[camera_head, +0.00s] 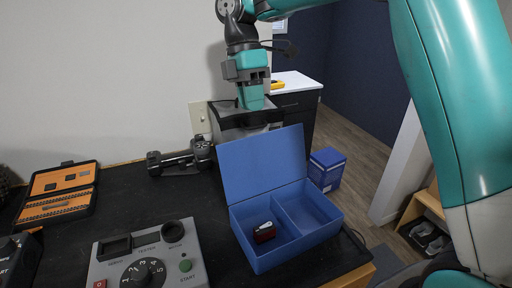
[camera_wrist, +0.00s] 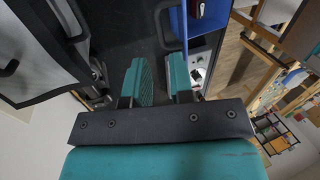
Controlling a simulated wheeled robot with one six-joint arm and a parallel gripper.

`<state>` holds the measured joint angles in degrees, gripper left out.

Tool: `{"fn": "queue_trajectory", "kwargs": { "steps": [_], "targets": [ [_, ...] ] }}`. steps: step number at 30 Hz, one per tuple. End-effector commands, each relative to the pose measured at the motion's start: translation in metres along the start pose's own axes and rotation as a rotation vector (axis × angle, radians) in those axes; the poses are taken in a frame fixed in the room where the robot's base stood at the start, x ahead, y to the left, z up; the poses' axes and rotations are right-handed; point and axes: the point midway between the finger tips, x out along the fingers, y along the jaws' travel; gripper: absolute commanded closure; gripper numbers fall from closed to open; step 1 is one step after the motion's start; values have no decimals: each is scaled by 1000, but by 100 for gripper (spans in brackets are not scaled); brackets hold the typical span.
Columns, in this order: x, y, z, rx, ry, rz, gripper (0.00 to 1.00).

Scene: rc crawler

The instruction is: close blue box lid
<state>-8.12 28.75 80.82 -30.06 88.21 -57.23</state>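The blue box (camera_head: 262,262) stands open near the right front of the black table. Its lid (camera_head: 262,160) stands up at the back, leaning away from the box. The box has two compartments; a small dark red and white object (camera_head: 264,232) lies in the left one. My gripper (camera_head: 253,104) points down above and behind the lid's top edge, apart from it. In the wrist view my gripper (camera_wrist: 157,80) is open, with a gap between its teal fingers and nothing held. Part of the blue box (camera_wrist: 208,20) shows at the top there.
A grey tester panel (camera_head: 148,262) stands front left of the box. An orange and black case (camera_head: 62,190) lies at the far left. A dark tool (camera_head: 180,160) lies by the wall. A second blue box (camera_head: 327,168) stands beyond the table at right.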

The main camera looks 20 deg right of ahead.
Motion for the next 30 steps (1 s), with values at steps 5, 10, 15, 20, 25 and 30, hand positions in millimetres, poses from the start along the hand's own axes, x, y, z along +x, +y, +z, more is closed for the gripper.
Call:
{"fn": "queue_trajectory", "kwargs": {
  "steps": [5, 10, 15, 20, 25, 30],
  "targets": [
    [35, 2, 0, 1, 0, 0, 78],
    [55, 0, -1, 0, 1, -1, 78],
    [65, 0, 0, 0, 0, 1, 78],
    [66, 0, 0, 1, 0, 0, 78],
    [66, 0, 0, 1, 0, 0, 85],
    [66, 0, 0, 0, 0, 0, 100]
  ]
}}
